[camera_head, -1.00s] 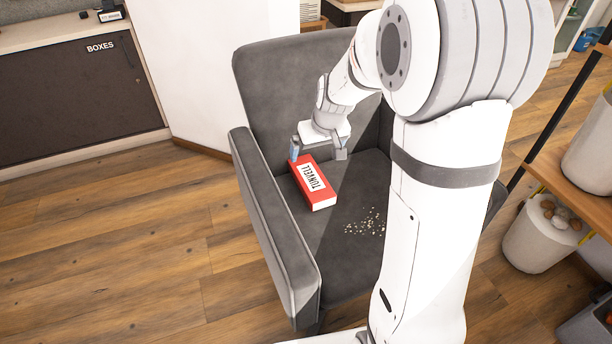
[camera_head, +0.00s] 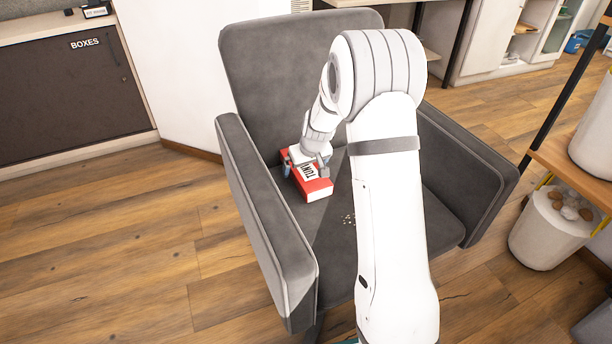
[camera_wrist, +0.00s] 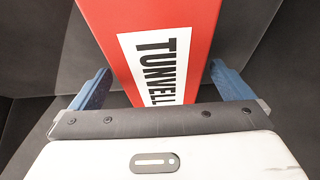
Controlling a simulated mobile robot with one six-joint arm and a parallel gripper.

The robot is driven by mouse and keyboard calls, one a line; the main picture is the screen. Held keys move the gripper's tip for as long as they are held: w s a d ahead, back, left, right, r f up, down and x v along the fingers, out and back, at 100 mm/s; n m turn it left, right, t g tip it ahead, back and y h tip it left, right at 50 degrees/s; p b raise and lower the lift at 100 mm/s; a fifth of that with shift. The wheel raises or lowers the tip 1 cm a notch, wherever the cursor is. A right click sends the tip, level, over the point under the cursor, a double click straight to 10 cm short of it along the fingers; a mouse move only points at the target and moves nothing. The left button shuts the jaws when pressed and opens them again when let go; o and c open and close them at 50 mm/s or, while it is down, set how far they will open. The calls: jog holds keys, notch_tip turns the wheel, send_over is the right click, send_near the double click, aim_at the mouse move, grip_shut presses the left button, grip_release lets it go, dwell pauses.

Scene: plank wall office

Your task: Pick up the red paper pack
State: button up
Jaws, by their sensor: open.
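The red paper pack (camera_head: 318,190) lies flat on the seat of the grey armchair (camera_head: 285,255), near its left armrest. It has a white label with black letters, and my gripper hides its far end in the head view. My gripper (camera_head: 305,170) is over the pack with its fingers lowered on either side. In the wrist view the pack (camera_wrist: 200,30) runs between the two blue fingers of my gripper (camera_wrist: 155,90). A gap shows on each side of the pack, so the gripper is open and not holding it.
Pale crumbs (camera_head: 348,219) lie on the seat near my arm. The armrests and backrest enclose the seat. A wooden shelf (camera_head: 575,172) with a white pot (camera_head: 545,240) below stands at the right. A dark cabinet (camera_head: 65,95) is at the left; wooden floor lies between.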

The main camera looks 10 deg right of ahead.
jog(key=shift+w+f, duration=0.2)
jog(key=shift+f, duration=0.4)
jog(key=shift+c, duration=0.2)
jog(key=shift+r, duration=0.1)
jog(key=c, duration=1.3)
